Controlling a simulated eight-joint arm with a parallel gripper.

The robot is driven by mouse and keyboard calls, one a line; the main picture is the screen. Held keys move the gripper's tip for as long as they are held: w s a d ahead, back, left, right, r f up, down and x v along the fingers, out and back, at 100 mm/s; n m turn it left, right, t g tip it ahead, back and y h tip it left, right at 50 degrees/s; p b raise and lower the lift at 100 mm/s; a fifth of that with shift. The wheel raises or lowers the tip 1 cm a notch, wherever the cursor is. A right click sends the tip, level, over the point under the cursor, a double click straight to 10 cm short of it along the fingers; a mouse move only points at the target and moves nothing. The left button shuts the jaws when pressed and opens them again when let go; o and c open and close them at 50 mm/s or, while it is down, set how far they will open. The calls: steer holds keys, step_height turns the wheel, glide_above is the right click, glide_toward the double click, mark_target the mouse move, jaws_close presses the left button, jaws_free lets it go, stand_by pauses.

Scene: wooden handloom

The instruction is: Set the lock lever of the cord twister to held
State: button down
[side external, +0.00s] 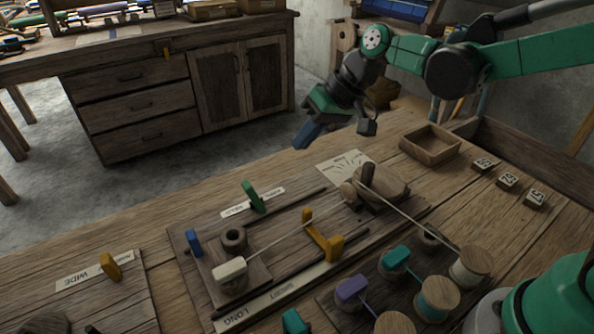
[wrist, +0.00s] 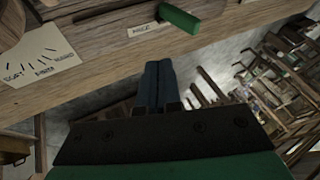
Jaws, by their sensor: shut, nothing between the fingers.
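The cord twister appears to be the wooden board (side external: 290,225) in the side view, with cords stretched across it. A green lever (side external: 252,197) stands at its far edge beside a small label (side external: 238,209); I cannot read its words surely. What seems to be the same green lever (wrist: 179,19) shows in the wrist view at the top, beside a label (wrist: 145,28). A smaller blue lever (side external: 193,242) stands at the board's left. My gripper (side external: 303,139) is shut and empty, above and beyond the board's far edge, apart from the green lever. Its dark fingers also show in the wrist view (wrist: 157,82).
A yellow slider (side external: 321,236) and a wooden crank (side external: 368,184) stand on the board. A card with fanned marks (side external: 345,164) lies behind the crank. An open wooden tray (side external: 430,145) is at the right, and spools (side external: 436,297) are in front. Floor lies beyond the table edge.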

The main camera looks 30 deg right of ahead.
mark_target(254, 198)
steer(key=x, duration=0.6)
steer(key=shift+a+f, duration=0.1)
steer(key=shift+f, duration=0.1)
steer(key=shift+a+f, duration=0.15)
steer(key=shift+a, duration=0.45)
steer(key=shift+a+f, duration=0.15)
steer(key=shift+a, duration=0.45)
steer(key=shift+a+f, duration=0.2)
steer(key=shift+a, duration=0.45)
steer(key=shift+a, duration=0.15)
steer(key=shift+a+f, duration=0.1)
steer(key=shift+a, duration=0.9)
